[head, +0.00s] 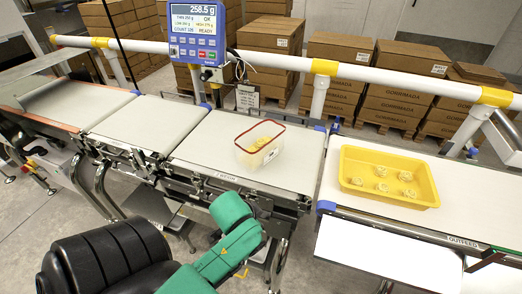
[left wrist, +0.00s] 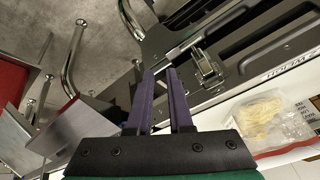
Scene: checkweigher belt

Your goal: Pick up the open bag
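The open bag (head: 260,148) is clear with a red rim and some pale yellow pieces inside. It stands upright on the weighing belt (head: 215,143), mouth up. In the left wrist view the bag (left wrist: 275,122) shows at the lower right, beside and apart from my fingers. My left gripper (left wrist: 160,72) shows there with two purple fingers apart and nothing between them. It is over the belt frame's front side, off the belt surface. In the head view my green left arm hides the gripper. My right gripper is in neither view.
A yellow tray (head: 335,180) with several pale yellow pieces stands on the outfeed belt (head: 465,220) to the right. A blue display (head: 193,32) reading 258.5 g stands behind the bag. A white rail (head: 270,61) runs behind the belts. The infeed belts at left are clear.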

